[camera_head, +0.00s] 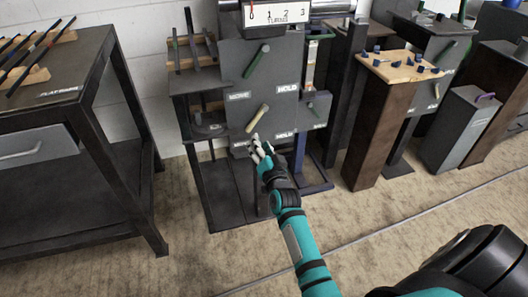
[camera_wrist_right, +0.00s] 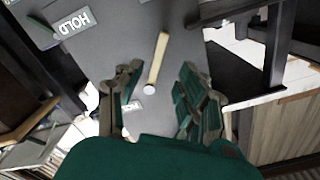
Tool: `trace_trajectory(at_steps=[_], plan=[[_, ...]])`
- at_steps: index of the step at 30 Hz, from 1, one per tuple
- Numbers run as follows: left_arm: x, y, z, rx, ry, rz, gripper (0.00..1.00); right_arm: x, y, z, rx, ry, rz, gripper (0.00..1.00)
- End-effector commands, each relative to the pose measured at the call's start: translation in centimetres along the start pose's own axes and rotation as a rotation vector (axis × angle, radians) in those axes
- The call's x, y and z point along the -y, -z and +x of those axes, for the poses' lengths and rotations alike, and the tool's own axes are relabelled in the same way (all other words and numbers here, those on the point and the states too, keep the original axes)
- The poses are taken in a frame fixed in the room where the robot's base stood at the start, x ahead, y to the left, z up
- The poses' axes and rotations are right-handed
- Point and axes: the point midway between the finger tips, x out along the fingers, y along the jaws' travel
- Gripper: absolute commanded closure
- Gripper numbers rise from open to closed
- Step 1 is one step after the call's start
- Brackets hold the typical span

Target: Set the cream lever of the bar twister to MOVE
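The cream lever (camera_head: 257,118) is on the lower part of the grey front panel (camera_head: 275,65) of the bar twister. It is tilted, its upper end to the right and its lower end to the left. In the right wrist view the cream lever (camera_wrist_right: 158,58) runs between the spread fingers, with a pale round end near them. My right gripper (camera_head: 260,150) is just below the lever; in the wrist view the gripper (camera_wrist_right: 158,95) is open and seems to hold nothing. Contact with the lever cannot be told. My left gripper is not in view.
A green lever (camera_head: 257,61) sits higher on the panel, with a HOLD label (camera_head: 287,88) below it to the right. A dark workbench (camera_head: 75,90) stands left. A brown pedestal (camera_head: 380,125) with small blue pieces stands right. Carpet in front is mostly clear.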

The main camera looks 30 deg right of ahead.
Motion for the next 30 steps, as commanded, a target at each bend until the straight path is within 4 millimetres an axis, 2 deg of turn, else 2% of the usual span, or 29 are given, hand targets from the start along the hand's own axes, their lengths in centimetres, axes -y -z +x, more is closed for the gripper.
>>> trace_trajectory(at_steps=[3, 7, 25, 28, 30], plan=[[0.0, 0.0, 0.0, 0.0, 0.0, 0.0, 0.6, 0.0, -0.1, -1.9, 0.001, 0.0, 0.001, 0.62], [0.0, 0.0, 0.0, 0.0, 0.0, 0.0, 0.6, 0.0, 0.0, -3.0, 0.0, 0.0, 0.001, 0.62], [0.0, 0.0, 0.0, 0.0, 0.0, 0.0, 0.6, 0.0, -0.1, -3.3, 0.004, 0.001, -0.003, 0.62], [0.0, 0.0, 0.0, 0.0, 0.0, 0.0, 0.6, 0.1, -0.9, -4.2, 0.061, 0.001, -0.042, 0.62], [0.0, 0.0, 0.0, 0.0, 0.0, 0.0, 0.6, 0.3, -2.2, -5.6, 0.15, 0.002, -0.102, 0.62]])
